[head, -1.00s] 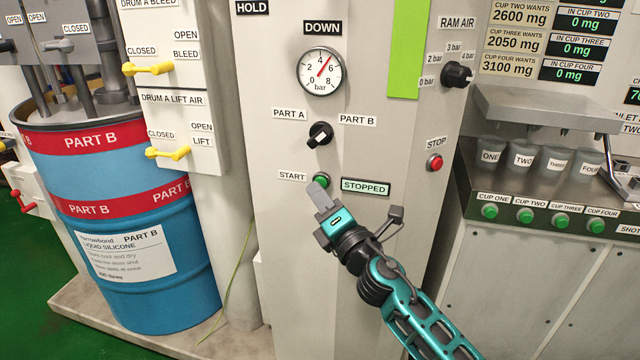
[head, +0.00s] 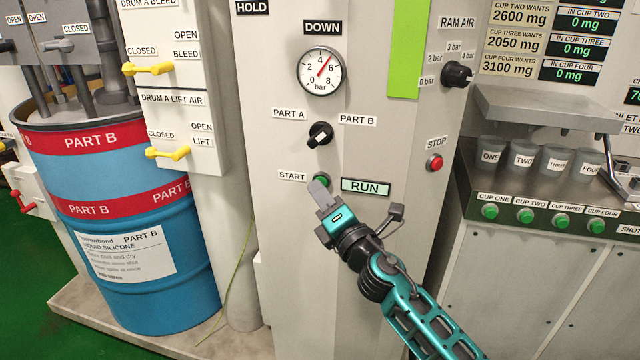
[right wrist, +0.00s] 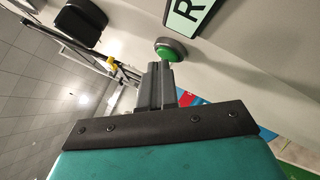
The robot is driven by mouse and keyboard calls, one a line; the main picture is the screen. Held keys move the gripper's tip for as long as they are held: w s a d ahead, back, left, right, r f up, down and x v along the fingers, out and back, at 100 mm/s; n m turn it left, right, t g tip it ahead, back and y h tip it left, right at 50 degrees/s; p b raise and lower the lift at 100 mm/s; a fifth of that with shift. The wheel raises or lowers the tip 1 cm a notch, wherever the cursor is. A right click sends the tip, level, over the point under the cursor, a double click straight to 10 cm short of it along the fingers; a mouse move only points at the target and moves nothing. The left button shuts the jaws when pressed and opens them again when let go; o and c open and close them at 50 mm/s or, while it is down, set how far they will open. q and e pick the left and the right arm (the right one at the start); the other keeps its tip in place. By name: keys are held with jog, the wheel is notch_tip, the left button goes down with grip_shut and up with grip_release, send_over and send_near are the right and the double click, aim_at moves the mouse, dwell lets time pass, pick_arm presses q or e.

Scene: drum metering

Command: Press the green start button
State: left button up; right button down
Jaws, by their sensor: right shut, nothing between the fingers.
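The green start button (head: 321,180) sits on the grey panel beside the START label (head: 292,176). The display (head: 366,187) to its right reads RUN. My right gripper (head: 318,188) is shut and empty, with its fingertips at the lower edge of the button, partly covering it. In the right wrist view the shut fingers (right wrist: 158,72) point at the green button (right wrist: 170,50); whether they touch it I cannot tell. My left gripper is not in view.
A red STOP button (head: 435,162) is to the right on the same panel. A black selector knob (head: 320,134) and a pressure gauge (head: 320,72) are above. A blue drum (head: 150,290) stands left, and a bench with cups (head: 522,155) stands right.

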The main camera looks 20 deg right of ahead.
jog(key=shift+s, duration=0.1)
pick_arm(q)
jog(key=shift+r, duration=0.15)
pick_arm(e)
jog(key=shift+s+a, duration=0.45)
jog(key=shift+s, duration=0.2)
pick_arm(q)
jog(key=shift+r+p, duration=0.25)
jog(key=shift+p, duration=0.1)
pick_arm(e)
jog(key=shift+s+a, duration=0.7)
jog(key=shift+s, duration=0.35)
jog(key=shift+s+a, duration=0.7)
jog(key=shift+s, duration=0.3)
